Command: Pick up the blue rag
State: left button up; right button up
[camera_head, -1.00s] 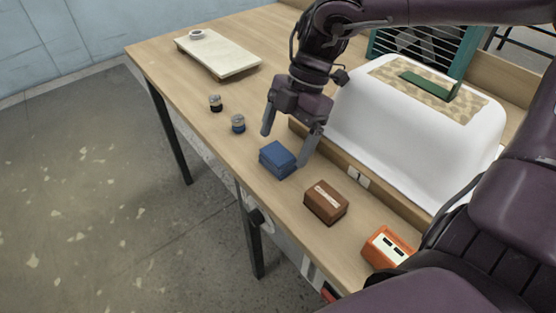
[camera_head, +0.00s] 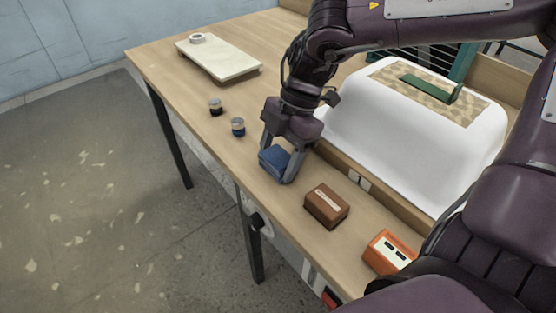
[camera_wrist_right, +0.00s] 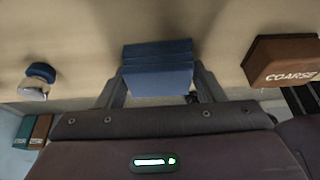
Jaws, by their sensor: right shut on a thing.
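The blue rag (camera_head: 273,162) is a folded, block-like bundle on the wooden table near its front edge. My right gripper (camera_head: 281,160) reaches down over it from above, with one finger on each side, shut on it. In the right wrist view the rag (camera_wrist_right: 157,68) sits between the two fingers of the gripper (camera_wrist_right: 158,88). I cannot tell whether the rag is clear of the table. My left gripper is not in view.
A brown block marked COARSE (camera_head: 326,206) stands just right of the rag. An orange block (camera_head: 387,252) is farther right. Two small jars (camera_head: 238,127) (camera_head: 216,107) stand to the left. A white tub shell (camera_head: 415,135) is behind. A pale board (camera_head: 218,58) lies far left.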

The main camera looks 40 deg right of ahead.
aim_at(278, 156)
jog(key=shift+r, duration=0.1)
